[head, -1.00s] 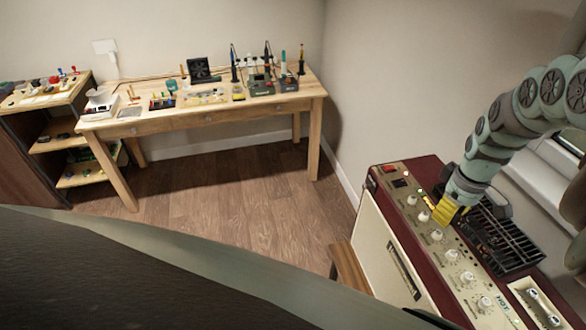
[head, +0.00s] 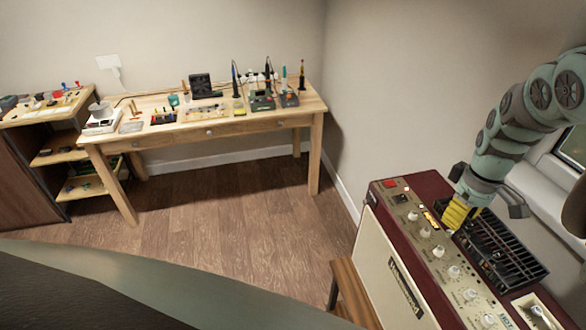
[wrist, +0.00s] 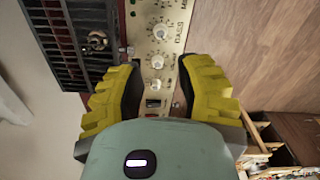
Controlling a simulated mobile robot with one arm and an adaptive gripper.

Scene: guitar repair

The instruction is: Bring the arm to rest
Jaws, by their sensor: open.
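My gripper (head: 455,218) is at the end of my arm, above the top of the dark red amplifier (head: 432,188) at the right of the head view. In the wrist view its two yellow fingers (wrist: 157,92) are spread apart, with nothing between them. Behind the gap lies the amplifier's control panel (wrist: 160,35) with its white knobs. I cannot tell the exact height of the fingertips above the panel.
A black grille (head: 505,258) is on the amplifier's top, close to my gripper. A wooden stool (head: 352,290) stands beside the amplifier. The workbench (head: 230,127) with tools and a shelf unit (head: 60,155) stand at the back. The wooden floor (head: 220,220) between is clear.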

